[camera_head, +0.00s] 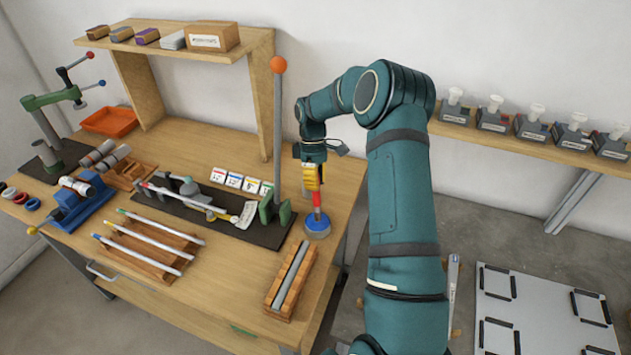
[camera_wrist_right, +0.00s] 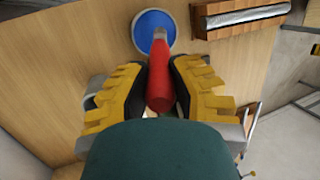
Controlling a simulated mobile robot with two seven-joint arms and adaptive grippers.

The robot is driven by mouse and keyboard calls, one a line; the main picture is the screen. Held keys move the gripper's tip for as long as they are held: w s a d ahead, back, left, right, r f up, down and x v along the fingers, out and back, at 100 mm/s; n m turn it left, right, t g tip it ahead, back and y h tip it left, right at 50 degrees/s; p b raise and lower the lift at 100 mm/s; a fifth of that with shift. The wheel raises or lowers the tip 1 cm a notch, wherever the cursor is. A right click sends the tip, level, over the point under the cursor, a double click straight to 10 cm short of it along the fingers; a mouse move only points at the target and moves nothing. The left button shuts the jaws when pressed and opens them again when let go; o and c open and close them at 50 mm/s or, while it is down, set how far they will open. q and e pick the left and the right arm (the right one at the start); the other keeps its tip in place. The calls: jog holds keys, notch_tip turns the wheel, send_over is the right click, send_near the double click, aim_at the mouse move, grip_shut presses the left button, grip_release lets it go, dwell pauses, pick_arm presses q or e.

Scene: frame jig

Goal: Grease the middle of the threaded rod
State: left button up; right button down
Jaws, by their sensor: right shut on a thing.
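A grey rod (camera_head: 291,273), which looks like the threaded rod, lies lengthwise in a wooden cradle (camera_head: 273,298) near the bench's right front. Its thread is too small to make out. It also shows in the right wrist view (camera_wrist_right: 245,17). My right gripper (camera_head: 314,188) points down behind the cradle and is shut on a red handle (camera_wrist_right: 160,75), seemingly a grease brush. The handle's lower end meets a round blue pot (camera_head: 317,226) on the bench; the tip is hidden. The pot also shows in the wrist view (camera_wrist_right: 153,20). My left gripper is not in view.
A lever fixture with an orange knob (camera_head: 278,65) stands left of my right gripper. A rack of pale rods (camera_head: 150,240) lies left of the cradle. A wooden shelf (camera_head: 180,35) stands behind. Bare bench lies between rack and cradle.

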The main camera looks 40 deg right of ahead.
jog(key=shift+f+b, duration=0.3)
jog(key=shift+f, duration=0.4)
dwell(1.4)
jog(key=shift+r, duration=0.1)
jog(key=shift+r+p, duration=1.65)
jog(key=shift+r, duration=1.85)
jog(key=shift+f, duration=0.1)
